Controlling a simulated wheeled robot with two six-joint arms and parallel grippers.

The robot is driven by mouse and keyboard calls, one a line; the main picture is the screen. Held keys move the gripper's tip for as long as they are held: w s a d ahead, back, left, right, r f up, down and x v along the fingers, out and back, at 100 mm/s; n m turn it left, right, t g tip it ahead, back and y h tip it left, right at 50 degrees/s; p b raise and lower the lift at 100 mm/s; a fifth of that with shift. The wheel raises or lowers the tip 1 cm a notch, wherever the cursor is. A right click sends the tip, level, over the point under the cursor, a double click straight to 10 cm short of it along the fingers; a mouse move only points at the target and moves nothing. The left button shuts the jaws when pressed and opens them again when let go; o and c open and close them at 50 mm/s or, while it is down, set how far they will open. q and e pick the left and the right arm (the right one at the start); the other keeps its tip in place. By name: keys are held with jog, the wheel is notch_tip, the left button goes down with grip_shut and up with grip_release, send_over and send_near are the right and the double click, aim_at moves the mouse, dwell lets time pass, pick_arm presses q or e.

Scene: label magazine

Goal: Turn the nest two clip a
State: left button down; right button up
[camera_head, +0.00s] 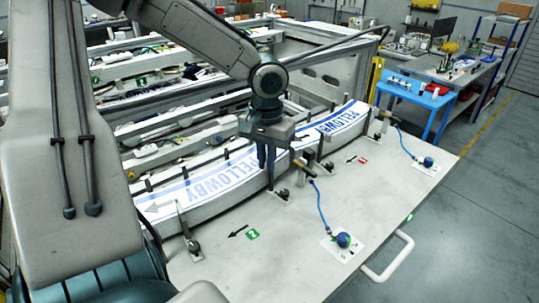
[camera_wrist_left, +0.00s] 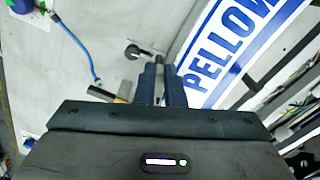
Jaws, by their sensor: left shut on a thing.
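My left gripper (camera_head: 267,157) points down at the front edge of the nest two label stack (camera_head: 222,182), near its right end. In the left wrist view its two dark fingers (camera_wrist_left: 160,82) are shut together on a thin grey post, which appears to be a nest two clip (camera_wrist_left: 158,60); the fingers hide most of it. A clip foot with a dark knob (camera_head: 282,195) shows just below the gripper. Another nest two clip (camera_head: 191,240) stands tilted at the stack's left end. I cannot tell which is clip a. My right gripper is not in view.
A brass-ended nozzle (camera_head: 303,170) on a blue hose (camera_head: 321,205) stands close right of the gripper. The nest one stack (camera_head: 338,122) lies beyond, with its own clips (camera_head: 325,164). The bare table plate (camera_head: 290,255) in front is mostly clear around the green 2 mark (camera_head: 253,234).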

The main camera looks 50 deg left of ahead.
pick_arm(q)
jog(key=m, duration=0.3)
jog(key=shift+a+r, duration=0.15)
jog(key=shift+a, duration=0.25)
jog(key=shift+m, duration=0.3)
jog(key=c, duration=1.5)
grip_release()
